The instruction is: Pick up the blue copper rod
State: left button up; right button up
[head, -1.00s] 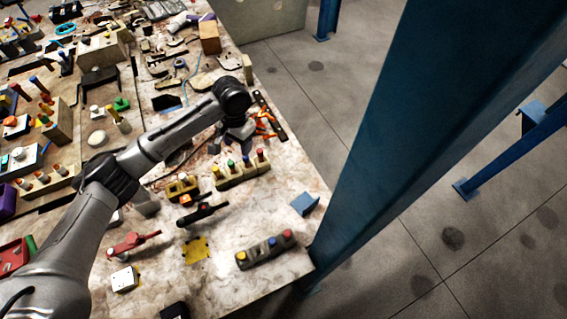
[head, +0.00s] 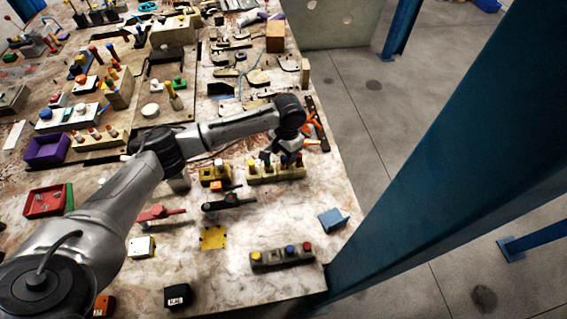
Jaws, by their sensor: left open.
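A beige block (head: 262,178) stands near the right side of the table and holds a row of short coloured rods. A yellow one stands at its left end and a red one at its right end. The blue rod (head: 283,159) stands upright in the block, left of the red one, partly covered by my gripper. My left gripper (head: 279,157) points down just over this row with its jaws open and nothing held. Whether its fingers touch the blue rod cannot be told. My right gripper is out of view.
A small yellow block (head: 214,174) and a black tool (head: 229,202) lie left of the beige block. A grey button box (head: 281,257) and a blue bracket (head: 333,219) lie nearer the front. A blue post (head: 440,190) rises beside the table's right edge.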

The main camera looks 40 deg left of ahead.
aim_at(283, 163)
pick_arm(q)
jog(key=shift+s+f+b, duration=0.2)
jog(key=shift+f+b, duration=0.15)
jog(key=shift+f, duration=2.15)
jog(key=shift+c, duration=0.4)
grip_shut()
